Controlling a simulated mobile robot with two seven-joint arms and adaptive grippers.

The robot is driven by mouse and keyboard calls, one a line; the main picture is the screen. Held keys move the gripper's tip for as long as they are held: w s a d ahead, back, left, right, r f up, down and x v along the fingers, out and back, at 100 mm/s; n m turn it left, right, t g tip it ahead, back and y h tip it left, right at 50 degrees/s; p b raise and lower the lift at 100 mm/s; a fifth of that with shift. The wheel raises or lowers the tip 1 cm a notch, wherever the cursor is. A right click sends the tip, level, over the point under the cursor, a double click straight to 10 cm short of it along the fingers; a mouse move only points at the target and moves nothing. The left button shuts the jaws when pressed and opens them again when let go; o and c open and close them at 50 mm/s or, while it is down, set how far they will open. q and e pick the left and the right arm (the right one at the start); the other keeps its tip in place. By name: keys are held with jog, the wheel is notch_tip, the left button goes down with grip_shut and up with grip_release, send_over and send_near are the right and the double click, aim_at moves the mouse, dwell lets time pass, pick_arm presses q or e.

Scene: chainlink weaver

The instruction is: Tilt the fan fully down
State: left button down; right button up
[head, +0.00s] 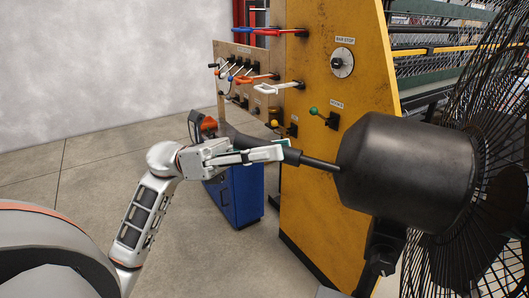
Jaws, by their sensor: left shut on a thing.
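The fan has a large black motor housing (405,170) at the right. Its round wire cage (500,150) runs past the right edge of the head view. A dark handle (318,163) sticks out from the back of the housing towards the left. My left gripper (283,153) is shut on the handle's end, with its fingers around the grip. A dark bracket (381,255) shows under the housing. The cage's front and much of the stand are hidden or out of view. My right gripper is not in view.
A yellow machine panel (335,75) with levers and a dial (342,62) stands right behind the handle. A blue cabinet (237,195) stands behind my left forearm. Open concrete floor (60,180) lies to the left.

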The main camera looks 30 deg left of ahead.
aim_at(301, 151)
pick_arm(q)
jog(key=d+r+y+p, duration=0.1)
jog(key=r, duration=0.1)
jog(key=d+r+y+p, duration=0.1)
jog(key=d+r, duration=0.1)
jog(key=d+r+p, duration=0.1)
jog(key=r+p, duration=0.1)
jog(key=shift+w+d+g+y, duration=0.3)
jog(key=shift+w+d+y, duration=0.05)
jog(key=shift+y, duration=0.05)
jog(key=shift+w+d+y+p, duration=0.1)
jog(key=shift+d+y+p, duration=0.2)
jog(key=shift+p, duration=0.05)
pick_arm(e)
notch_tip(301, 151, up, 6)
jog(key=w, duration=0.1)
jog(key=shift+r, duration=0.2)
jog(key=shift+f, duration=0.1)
pick_arm(q)
jog(key=c, duration=2.2)
grip_release()
jog(key=shift+r, duration=0.1)
jog(key=o, duration=0.4)
jog(key=shift+d, duration=0.25)
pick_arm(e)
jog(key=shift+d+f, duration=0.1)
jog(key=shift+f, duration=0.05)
pick_arm(q)
jog(key=shift+a, duration=0.2)
